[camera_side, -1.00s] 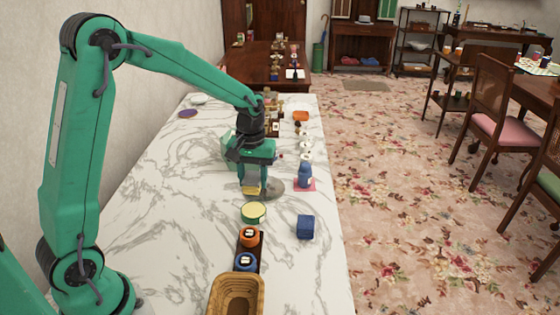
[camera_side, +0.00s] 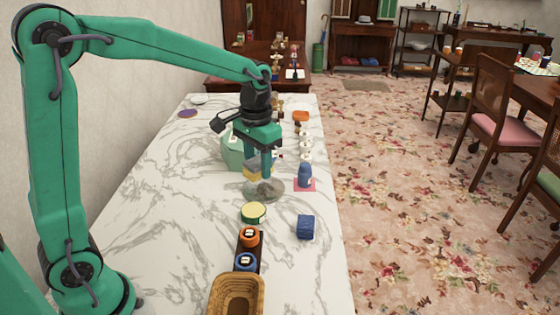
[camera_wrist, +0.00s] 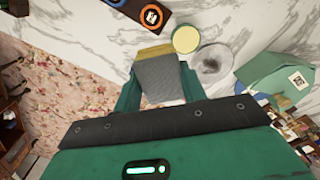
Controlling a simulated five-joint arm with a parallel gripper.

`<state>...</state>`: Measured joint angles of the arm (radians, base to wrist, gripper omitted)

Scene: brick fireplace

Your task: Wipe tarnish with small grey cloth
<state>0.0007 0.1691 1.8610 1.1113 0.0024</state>
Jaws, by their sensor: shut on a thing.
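My gripper (camera_side: 259,163) is shut on a small grey cloth with a yellow end. In the wrist view, the grey cloth (camera_wrist: 159,80) fills the gap between my gripper's two fingers (camera_wrist: 160,88), its yellow end pointing away from my palm. In the side view, the cloth (camera_side: 252,171) hangs tilted, apparently above a round silvery dish. The dish (camera_side: 249,196) lies on the marble top and carries a dark grey patch of tarnish (camera_side: 270,188). In the wrist view, the dish (camera_wrist: 223,52) and its dark patch lie to the right of the cloth. One finger partly hides the dish in the side view.
A yellow-lidded tin (camera_side: 253,210) stands just in front of the dish. A blue block (camera_side: 305,227) and a blue item on a pink mat (camera_side: 312,187) are to the right. A wicker basket (camera_side: 258,300) is nearest. A pale green object (camera_side: 231,150) stands behind. Marble at left is clear.

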